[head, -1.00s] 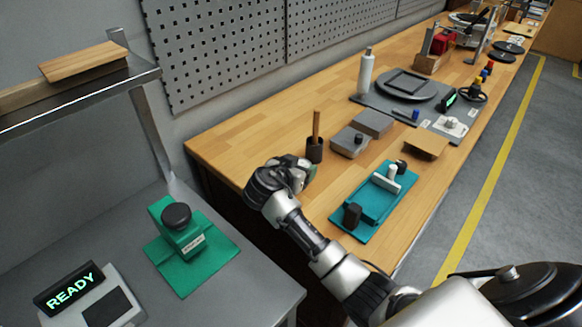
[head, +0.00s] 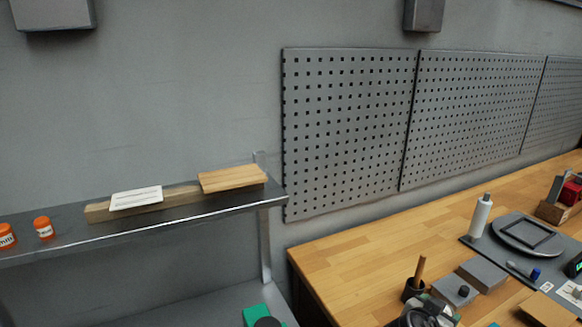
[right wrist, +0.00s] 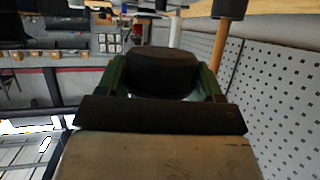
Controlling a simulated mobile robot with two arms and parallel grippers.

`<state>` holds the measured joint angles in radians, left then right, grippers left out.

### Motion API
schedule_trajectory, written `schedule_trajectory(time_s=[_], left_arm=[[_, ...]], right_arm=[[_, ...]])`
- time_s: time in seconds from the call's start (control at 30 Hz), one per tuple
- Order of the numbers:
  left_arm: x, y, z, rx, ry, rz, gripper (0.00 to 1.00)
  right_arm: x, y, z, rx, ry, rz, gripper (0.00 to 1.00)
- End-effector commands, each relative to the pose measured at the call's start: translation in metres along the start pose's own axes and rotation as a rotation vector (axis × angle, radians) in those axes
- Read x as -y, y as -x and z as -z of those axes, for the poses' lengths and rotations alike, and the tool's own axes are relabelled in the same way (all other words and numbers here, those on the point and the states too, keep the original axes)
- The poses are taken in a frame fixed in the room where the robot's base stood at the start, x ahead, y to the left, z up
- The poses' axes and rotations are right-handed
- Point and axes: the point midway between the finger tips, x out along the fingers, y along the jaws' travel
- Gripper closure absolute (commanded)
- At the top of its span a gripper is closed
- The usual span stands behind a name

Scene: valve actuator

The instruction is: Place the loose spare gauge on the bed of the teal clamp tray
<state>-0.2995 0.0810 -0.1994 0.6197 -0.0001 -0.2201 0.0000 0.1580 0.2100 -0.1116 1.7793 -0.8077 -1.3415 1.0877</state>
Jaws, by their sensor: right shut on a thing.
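My right gripper (right wrist: 162,78) is shut on a dark, round, thick thing, taken as the spare gauge (right wrist: 160,66), held between its two green-sided fingers in the right wrist view. No dial face shows there. The teal clamp tray is almost wholly below the head view; only a teal sliver (head: 494,324) shows at the bottom edge.

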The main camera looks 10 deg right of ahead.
Motion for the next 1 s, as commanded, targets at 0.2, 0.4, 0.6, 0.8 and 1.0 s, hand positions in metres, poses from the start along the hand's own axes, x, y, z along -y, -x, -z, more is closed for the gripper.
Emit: schedule_trajectory(time_s=[0.2,0.4,0.6,0.8,1.0], left_arm=[[-0.001,-0.007,-0.001,0.000,0.000,-0.001,0.57],[-0.002,-0.012,-0.001,0.000,0.000,-0.002,0.57],[-0.002,-0.016,-0.002,0.000,0.000,-0.002,0.57],[-0.002,-0.016,-0.002,0.000,-0.001,-0.002,0.57],[-0.002,-0.016,-0.002,0.000,-0.001,-0.002,0.57]], right_arm=[[0.025,0.044,0.001,0.008,0.107,0.263,0.63],[0.046,0.114,-0.006,0.007,0.247,0.589,0.63],[0.052,0.170,-0.015,0.000,0.345,0.822,0.63],[0.052,0.193,-0.018,-0.005,0.381,0.912,0.63],[0.052,0.191,-0.017,-0.003,0.378,0.903,0.63]])
